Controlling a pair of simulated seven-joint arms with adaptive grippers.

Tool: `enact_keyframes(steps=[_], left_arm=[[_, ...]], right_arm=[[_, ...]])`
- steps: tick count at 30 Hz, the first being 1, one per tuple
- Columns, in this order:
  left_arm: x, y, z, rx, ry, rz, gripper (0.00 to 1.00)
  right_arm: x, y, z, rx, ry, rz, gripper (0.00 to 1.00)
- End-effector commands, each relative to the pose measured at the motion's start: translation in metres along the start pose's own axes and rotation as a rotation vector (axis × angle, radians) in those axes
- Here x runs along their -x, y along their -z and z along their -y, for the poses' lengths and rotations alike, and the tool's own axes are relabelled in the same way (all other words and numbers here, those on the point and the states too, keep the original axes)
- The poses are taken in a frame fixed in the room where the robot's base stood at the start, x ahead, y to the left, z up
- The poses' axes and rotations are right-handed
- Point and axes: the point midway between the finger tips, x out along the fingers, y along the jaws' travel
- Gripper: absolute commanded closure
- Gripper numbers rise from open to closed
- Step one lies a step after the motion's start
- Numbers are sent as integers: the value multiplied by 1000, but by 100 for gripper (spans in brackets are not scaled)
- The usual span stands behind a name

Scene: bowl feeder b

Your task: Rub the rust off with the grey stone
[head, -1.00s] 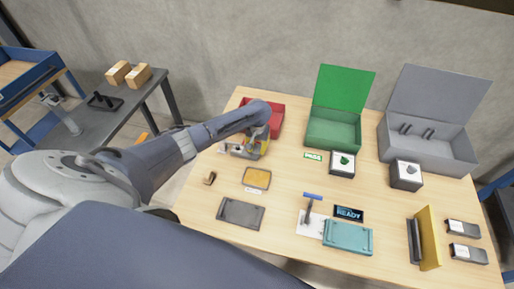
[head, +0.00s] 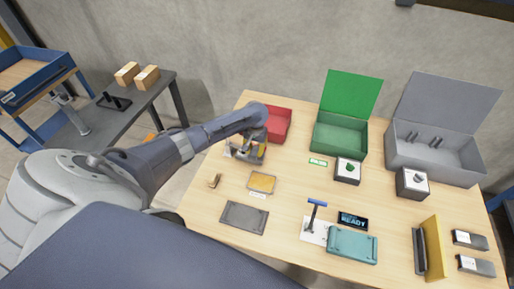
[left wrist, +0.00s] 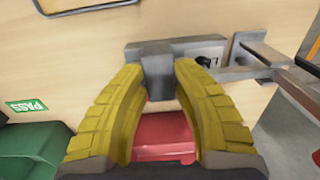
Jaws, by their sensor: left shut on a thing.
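My left gripper (head: 246,150) is at the back left of the table, in front of the red bin. In the left wrist view its yellow fingers (left wrist: 160,88) are shut on a small grey block (left wrist: 158,68). The block touches or overlaps a wider grey bar behind it; I cannot tell whether they are one piece. I cannot tell for certain that the block is the grey stone. A small tray with an orange-brown top (head: 262,183) lies nearer than the gripper; whether that colour is rust is unclear. My right gripper is not in view.
The red bin (head: 287,130), green bin (head: 338,139) and grey bin (head: 435,157) stand along the back. A dark flat plate (head: 244,217), a small brown piece (head: 214,181), a blue-topped tool (head: 317,203) and a teal box (head: 352,246) lie nearer.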

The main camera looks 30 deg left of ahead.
Motion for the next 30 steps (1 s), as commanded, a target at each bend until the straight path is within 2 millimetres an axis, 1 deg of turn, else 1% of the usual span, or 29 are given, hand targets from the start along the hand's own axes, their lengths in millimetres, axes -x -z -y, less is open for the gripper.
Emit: enact_keyframes(steps=[13, 18, 25, 30], left_arm=[[-4, 0, 30, 3, 2, 1, 100], [-3, 0, 37, 2, 5, 0, 100], [-2, 0, 36, 3, 10, 0, 100], [-2, 0, 26, 2, 10, 1, 100]], right_arm=[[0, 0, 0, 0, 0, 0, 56], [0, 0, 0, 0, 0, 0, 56], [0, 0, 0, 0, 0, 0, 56], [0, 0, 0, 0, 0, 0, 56]])
